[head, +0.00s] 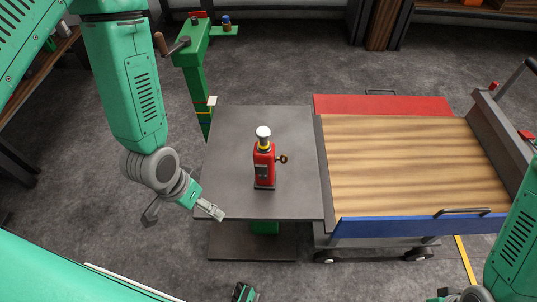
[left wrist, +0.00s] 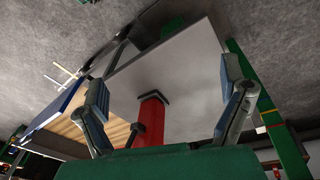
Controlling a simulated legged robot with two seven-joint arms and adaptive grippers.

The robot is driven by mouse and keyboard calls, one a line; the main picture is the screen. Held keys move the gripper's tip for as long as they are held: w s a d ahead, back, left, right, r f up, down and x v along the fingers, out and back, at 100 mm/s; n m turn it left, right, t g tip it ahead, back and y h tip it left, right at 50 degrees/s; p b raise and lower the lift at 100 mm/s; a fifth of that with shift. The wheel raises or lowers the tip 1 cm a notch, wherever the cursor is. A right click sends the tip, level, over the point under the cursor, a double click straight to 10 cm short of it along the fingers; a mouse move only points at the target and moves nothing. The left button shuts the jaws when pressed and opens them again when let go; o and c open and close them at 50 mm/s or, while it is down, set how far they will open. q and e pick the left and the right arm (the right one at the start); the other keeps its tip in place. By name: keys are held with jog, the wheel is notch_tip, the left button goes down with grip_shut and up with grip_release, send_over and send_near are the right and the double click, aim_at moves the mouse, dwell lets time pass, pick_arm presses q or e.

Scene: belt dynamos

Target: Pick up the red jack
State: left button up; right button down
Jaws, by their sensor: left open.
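The red jack (head: 264,165) stands upright on a square grey table (head: 227,150). It has a silver top, a yellow ring and a brass knob on its right side. My left gripper (head: 184,214) is open and empty at the table's front-left corner, apart from the jack and to its left. In the left wrist view the jack (left wrist: 150,120) shows between the two spread fingers of my left gripper (left wrist: 163,86), farther off and touching neither. My right arm shows at the lower right of the head view; its fingers are out of frame.
A cart (head: 400,165) with a wooden top and red and blue edges stands close against the table's right side. A green post with a crank (head: 195,70) stands behind the table at left. The tabletop around the jack is clear.

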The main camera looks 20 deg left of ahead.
aim_at(257, 136)
pick_arm(q)
jog(key=w+d+r+m+t+h, duration=0.15)
jog(key=w+d+r, duration=0.25)
jog(key=w+r, duration=0.4)
jog(key=w+d+r+m+t+y, duration=0.1)
jog(key=w+d+r+m, duration=0.2)
jog(key=w+r, duration=0.45)
jog(key=d+f, duration=0.1)
jog(key=w+d+f, duration=0.1)
jog(key=shift+d+f+m+h, duration=0.15)
jog(key=shift+f+m+h, duration=0.1)
jog(key=shift+f, duration=0.15)
jog(key=x, duration=0.4)
jog(key=shift+w+a, duration=0.1)
jog(key=shift+a, duration=0.25)
jog(key=shift+a+f, duration=0.25)
jog(key=shift+f, duration=0.2)
jog(key=x, duration=0.4)
jog(key=shift+d+f, duration=0.45)
jog(key=shift+d, duration=0.1)
jog(key=shift+a, duration=0.35)
jog(key=c, duration=1.7)
jog(key=shift+c, duration=0.3)
pick_arm(e)
jog(key=shift+a+r, duration=0.1)
jog(key=shift+a, duration=0.45)
